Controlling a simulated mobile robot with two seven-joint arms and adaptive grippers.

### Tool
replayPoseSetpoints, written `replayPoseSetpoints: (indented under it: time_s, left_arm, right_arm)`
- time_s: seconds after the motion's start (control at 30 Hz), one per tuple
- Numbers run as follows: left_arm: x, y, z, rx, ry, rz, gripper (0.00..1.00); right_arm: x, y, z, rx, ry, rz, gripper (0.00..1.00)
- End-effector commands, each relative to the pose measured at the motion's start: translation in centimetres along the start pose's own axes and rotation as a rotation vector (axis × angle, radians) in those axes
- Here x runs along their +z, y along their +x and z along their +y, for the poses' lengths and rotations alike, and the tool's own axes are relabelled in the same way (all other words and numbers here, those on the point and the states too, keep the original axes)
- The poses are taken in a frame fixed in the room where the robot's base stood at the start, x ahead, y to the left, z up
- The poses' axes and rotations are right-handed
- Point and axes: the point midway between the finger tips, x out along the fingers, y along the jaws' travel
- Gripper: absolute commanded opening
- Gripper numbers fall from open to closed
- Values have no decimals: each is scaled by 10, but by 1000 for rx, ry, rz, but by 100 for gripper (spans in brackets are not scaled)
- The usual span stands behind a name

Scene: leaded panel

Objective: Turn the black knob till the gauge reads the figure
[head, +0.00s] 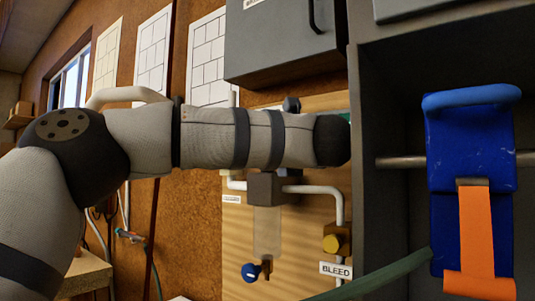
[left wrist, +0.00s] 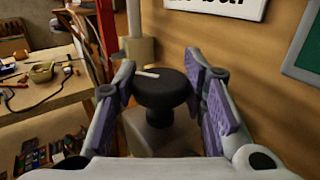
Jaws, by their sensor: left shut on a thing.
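In the left wrist view the black knob (left wrist: 163,93) stands on a grey block, with a short pale mark on its top. My left gripper (left wrist: 161,72) has its two purple-padded fingers on either side of the knob and is shut on it. In the head view my left arm reaches across the wooden panel (head: 292,232), and its wrist hides the gripper and the knob. No gauge face or reading can be made out in either view. My right gripper is not in view.
On the panel are a clear cylinder (head: 267,233), a blue knob (head: 250,272), a yellow fitting (head: 336,241) and a BLEED label (head: 336,270). A grey cabinet (head: 283,45) hangs above. A dark open cabinet holds a blue item (head: 470,140) with an orange strap (head: 476,235) at right.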

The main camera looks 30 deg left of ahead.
Motion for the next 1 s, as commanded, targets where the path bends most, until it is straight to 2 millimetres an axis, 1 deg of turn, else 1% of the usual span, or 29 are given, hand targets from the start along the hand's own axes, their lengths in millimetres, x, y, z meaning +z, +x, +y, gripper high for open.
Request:
replayPoseSetpoints:
  time_s: [0.23, 0.57, 0.6, 0.67, 0.7, 0.93, 1.0]
  left_arm:
    - [-1, 0, 0, 31, 2, 2, 10]
    - [-1, 1, 0, 32, 2, 3, 10]
    - [-1, 1, 0, 32, 3, 3, 43]
    - [-1, 1, 0, 32, 2, 3, 56]
    - [-1, 1, 0, 32, 2, 3, 58]
    - [0, 0, 0, 31, 1, 1, 58]
    - [3, 0, 0, 32, 0, 1, 58]
  right_arm:
    - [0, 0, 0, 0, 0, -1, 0]
    - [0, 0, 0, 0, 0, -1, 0]
    - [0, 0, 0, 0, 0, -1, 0]
    - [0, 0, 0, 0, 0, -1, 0]
    - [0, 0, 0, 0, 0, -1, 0]
    - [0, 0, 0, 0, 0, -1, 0]
    - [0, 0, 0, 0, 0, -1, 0]
